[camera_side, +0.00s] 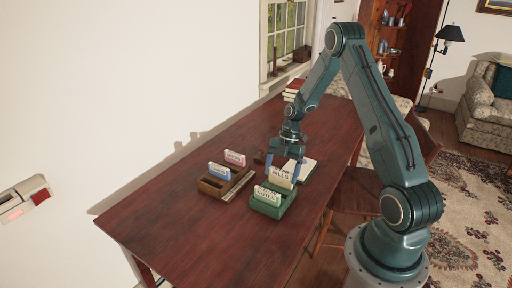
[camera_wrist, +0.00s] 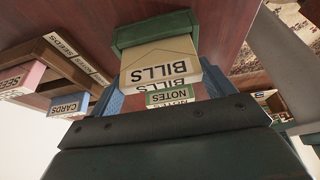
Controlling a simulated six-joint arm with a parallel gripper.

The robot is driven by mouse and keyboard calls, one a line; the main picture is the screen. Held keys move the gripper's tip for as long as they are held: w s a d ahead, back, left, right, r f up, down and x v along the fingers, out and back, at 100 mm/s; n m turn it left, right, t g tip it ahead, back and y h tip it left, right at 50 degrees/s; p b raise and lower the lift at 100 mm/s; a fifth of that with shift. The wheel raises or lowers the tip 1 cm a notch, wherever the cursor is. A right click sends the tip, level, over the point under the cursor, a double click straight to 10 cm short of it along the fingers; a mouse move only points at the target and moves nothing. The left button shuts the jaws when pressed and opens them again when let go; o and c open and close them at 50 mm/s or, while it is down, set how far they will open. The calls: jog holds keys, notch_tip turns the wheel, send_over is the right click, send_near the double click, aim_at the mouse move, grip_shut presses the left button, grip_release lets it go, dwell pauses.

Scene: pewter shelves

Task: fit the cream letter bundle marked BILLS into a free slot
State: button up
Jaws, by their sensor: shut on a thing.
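The cream letter bundle marked BILLS (camera_side: 281,177) is between the fingers of my gripper (camera_side: 284,168), which is shut on it. It also shows in the wrist view (camera_wrist: 158,60), between the two blue fingers. It is at the back part of the green box (camera_side: 272,209), whose wall shows behind it in the wrist view (camera_wrist: 150,30). I cannot tell whether its lower edge is inside the slot or just above it. A pale green NOTES bundle (camera_side: 267,194) stands in the front part of that box.
A brown wooden box (camera_side: 213,188) stands left of the green box. It holds a blue CARDS bundle (camera_side: 219,171) and a pink SEEDS bundle (camera_side: 235,158). The table's (camera_side: 170,225) front left is clear.

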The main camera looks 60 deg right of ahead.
jog(key=shift+f, duration=0.7)
jog(key=shift+f, duration=0.15)
jog(key=o, duration=0.9)
jog(key=v, duration=1.2)
